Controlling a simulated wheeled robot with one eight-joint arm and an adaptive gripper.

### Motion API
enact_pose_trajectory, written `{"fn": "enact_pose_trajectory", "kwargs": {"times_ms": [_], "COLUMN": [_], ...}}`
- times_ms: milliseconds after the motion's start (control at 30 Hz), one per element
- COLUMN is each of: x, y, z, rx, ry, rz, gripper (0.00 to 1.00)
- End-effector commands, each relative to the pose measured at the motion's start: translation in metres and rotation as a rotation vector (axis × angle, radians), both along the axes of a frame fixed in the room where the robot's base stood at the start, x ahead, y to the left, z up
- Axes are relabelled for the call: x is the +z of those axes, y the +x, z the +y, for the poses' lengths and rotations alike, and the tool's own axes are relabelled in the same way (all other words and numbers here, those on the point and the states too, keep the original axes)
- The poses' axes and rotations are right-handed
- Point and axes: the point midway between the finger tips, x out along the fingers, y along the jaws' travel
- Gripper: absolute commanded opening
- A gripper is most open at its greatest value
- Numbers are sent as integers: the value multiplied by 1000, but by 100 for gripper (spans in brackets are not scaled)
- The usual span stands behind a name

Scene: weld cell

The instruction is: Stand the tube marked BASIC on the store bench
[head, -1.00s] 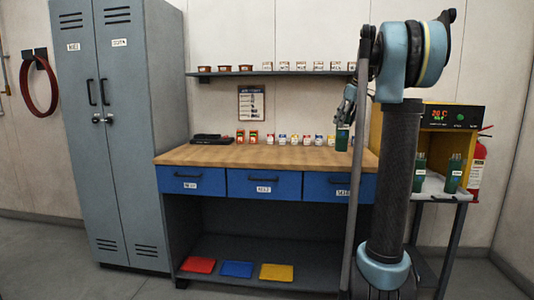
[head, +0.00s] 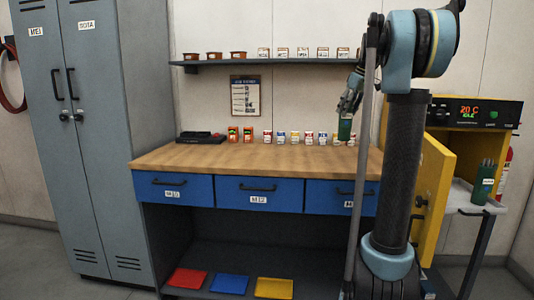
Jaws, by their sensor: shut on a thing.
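My gripper (head: 348,106) is shut on a dark green tube (head: 345,128), which hangs upright below it. The tube shows over the back right part of the wooden-topped bench (head: 235,157). I cannot tell whether its base touches the top, and its marking is too small to read. Another green tube (head: 482,186), with rods showing at its top and a pale label, stands on a side stand (head: 495,207) at the right. I cannot tell from the picture which tube is marked BASIC.
Several small containers (head: 281,138) line the bench's back edge, beside a black tray (head: 200,137). A shelf (head: 265,63) with small pots runs above. A yellow door (head: 432,190) stands open below the oven display (head: 468,112). The bench's front middle is clear.

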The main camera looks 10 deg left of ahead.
Motion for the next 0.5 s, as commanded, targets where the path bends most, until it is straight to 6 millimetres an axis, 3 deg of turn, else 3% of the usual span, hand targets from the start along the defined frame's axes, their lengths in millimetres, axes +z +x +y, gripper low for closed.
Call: {"fn": "enact_pose_trajectory", "kwargs": {"times_ms": [167, 500], "x": [-6, -50], "y": [0, 0], "z": [4, 6], "rx": [4, 7], "ry": [1, 1], "rz": [0, 0], "gripper": [0, 0]}}
